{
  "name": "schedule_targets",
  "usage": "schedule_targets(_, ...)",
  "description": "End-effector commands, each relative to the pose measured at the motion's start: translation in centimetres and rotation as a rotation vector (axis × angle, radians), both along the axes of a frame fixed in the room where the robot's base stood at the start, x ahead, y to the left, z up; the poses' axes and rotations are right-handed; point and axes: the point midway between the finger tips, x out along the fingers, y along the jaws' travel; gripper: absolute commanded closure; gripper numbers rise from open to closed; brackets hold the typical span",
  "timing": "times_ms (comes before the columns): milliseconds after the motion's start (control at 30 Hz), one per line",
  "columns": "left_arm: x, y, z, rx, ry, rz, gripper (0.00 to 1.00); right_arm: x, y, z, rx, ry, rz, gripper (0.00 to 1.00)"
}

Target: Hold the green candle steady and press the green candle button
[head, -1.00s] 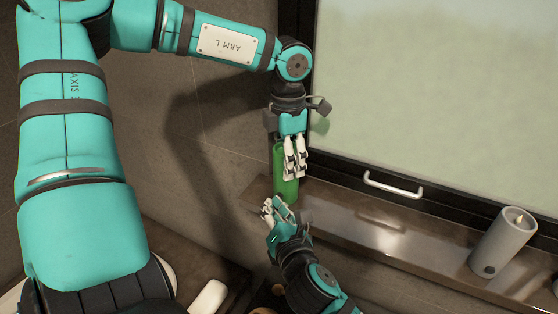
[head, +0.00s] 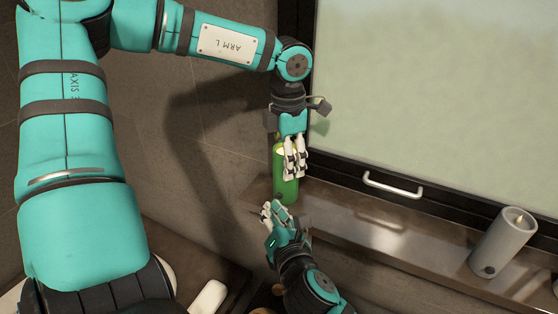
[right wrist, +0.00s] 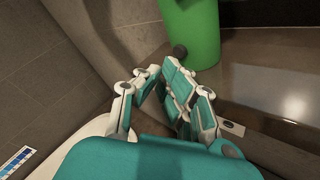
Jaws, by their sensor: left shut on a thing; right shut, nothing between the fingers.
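The green candle (head: 284,190) stands upright on the ledge below the window, and its top shows a pale yellow glow. My left gripper (head: 291,176) is shut on the candle from above, its white fingers against the candle's side. The candle button is a small dark round knob low on the candle; it shows in the right wrist view (right wrist: 180,51). My right gripper (head: 270,212) is shut and empty, just in front of and below the candle. In the right wrist view my right fingertips (right wrist: 160,73) are close to the button, with a small gap seeming to separate them.
A grey candle (head: 503,243) with a lit top and a dark button stands further right on the ledge (head: 400,237). A window with a white handle (head: 392,186) rises behind the ledge. The ledge between the two candles is clear. A white object (head: 208,297) lies at the bottom.

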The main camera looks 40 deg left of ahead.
Motion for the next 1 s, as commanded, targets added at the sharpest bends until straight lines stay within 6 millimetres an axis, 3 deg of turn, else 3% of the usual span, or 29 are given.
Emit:
schedule_targets(267,0.0,0.0,0.0,0.0,-0.001,0.0,0.87,-0.3,0.0,0.0,0.001,0.0,0.002,1.0)
schedule_targets(700,0.0,0.0,0.0,0.001,-0.001,0.0,0.87,-4.2,-1.2,0.0,0.0,0.0,0.004,1.0)
schedule_targets(1000,0.0,0.0,0.0,0.0,-0.002,0.0,0.87,-4.8,-1.5,0.0,-0.001,-0.001,0.002,1.0)
